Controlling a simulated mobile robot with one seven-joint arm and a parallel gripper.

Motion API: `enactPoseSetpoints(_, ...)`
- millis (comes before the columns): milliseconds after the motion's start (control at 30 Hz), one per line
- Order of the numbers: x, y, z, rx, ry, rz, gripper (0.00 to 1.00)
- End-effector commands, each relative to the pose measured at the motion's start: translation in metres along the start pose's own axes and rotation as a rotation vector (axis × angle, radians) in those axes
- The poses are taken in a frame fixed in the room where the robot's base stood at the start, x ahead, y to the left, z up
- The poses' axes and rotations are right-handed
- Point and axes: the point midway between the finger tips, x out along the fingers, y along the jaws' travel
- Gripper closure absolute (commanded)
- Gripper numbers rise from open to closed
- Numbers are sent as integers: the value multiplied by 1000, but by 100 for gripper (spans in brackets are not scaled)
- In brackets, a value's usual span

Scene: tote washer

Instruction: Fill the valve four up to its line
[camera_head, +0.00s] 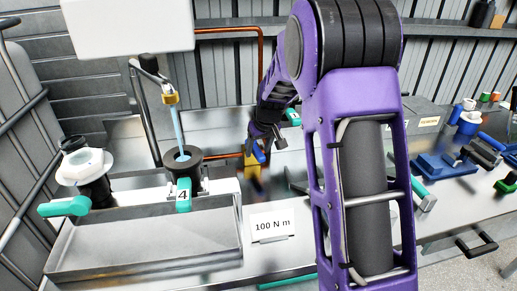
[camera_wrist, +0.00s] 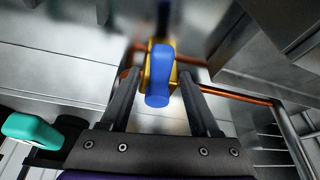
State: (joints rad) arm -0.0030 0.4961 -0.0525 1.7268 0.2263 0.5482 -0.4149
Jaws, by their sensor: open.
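Valve four (camera_head: 183,194) has a teal handle marked 4, below a round black open cup (camera_head: 183,158) on the bench at left. A pale blue stream (camera_head: 177,126) runs from a brass spout (camera_head: 170,98) into the cup. The level inside and any fill line cannot be made out. My gripper (camera_head: 266,142) is open at a brass tap with a blue handle (camera_head: 258,152), right of the cup. In the wrist view the blue handle (camera_wrist: 159,78) stands between my two spread fingers, with the brass body (camera_wrist: 151,68) behind it. Contact cannot be told.
A copper pipe (camera_wrist: 240,92) runs to the brass tap. A white and black fitting (camera_head: 84,167) with a teal handle stands at far left. A metal trough (camera_head: 145,240) and a "100 N m" sign (camera_head: 272,226) are in front. Blue fixtures (camera_head: 440,166) stand at right.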

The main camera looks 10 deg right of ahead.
Motion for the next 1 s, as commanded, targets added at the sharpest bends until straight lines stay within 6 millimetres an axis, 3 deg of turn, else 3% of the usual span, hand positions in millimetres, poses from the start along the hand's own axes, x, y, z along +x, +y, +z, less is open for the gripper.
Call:
enactPoseSetpoints(167,0,0,0,0,0,0,38)
enactPoseSetpoints(533,0,0,0,0,0,0,100)
enactPoseSetpoints(1000,-1,0,0,0,0,0,100)
